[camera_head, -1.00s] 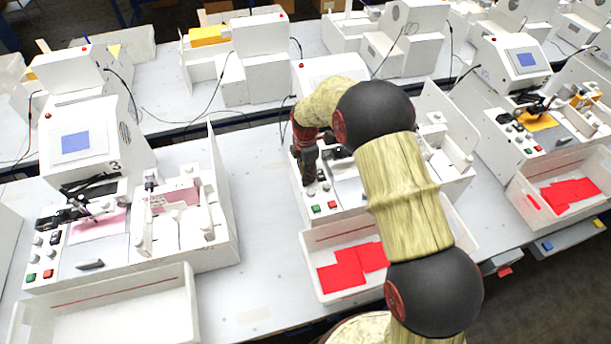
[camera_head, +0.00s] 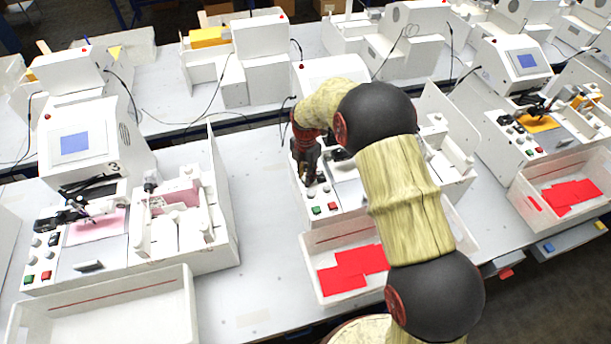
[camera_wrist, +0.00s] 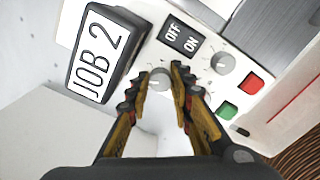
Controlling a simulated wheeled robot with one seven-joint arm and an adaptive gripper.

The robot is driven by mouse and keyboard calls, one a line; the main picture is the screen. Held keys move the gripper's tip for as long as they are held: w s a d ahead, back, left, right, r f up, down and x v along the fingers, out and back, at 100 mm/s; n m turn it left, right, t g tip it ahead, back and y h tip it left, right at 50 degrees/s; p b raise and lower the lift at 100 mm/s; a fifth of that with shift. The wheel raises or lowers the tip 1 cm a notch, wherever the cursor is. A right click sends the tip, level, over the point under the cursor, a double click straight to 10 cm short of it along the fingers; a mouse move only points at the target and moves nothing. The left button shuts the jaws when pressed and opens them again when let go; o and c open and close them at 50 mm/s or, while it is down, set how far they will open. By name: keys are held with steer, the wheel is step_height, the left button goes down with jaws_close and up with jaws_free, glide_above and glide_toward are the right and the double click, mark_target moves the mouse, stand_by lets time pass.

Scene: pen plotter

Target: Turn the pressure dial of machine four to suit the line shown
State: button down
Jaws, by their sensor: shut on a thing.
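My gripper (camera_wrist: 158,84) has its black and yellow fingers on both sides of a round grey dial (camera_wrist: 159,75) in the wrist view. It is shut on this dial, whose pointer mark is mostly hidden. A sign reading "JOB 2" (camera_wrist: 97,55) stands beside the dial. In the head view my gripper (camera_head: 311,180) reaches down to the control panel of the machine (camera_head: 327,70) right of the one marked 3. My arm hides much of this machine, and its number does not show.
Close by on the panel are an OFF/ON switch (camera_wrist: 182,38), two other dials (camera_wrist: 222,63) (camera_wrist: 227,110), a red button (camera_wrist: 250,83) and a green button. A white tray (camera_head: 318,240) with red sheets stands in front. Machine 3 (camera_head: 88,135) is to the left, with bare table between.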

steer(key=c, duration=1.6)
jaws_free()
steer(key=shift+o, duration=0.2)
steer(key=shift+r, duration=0.1)
step_height(320, 180, up, 12)
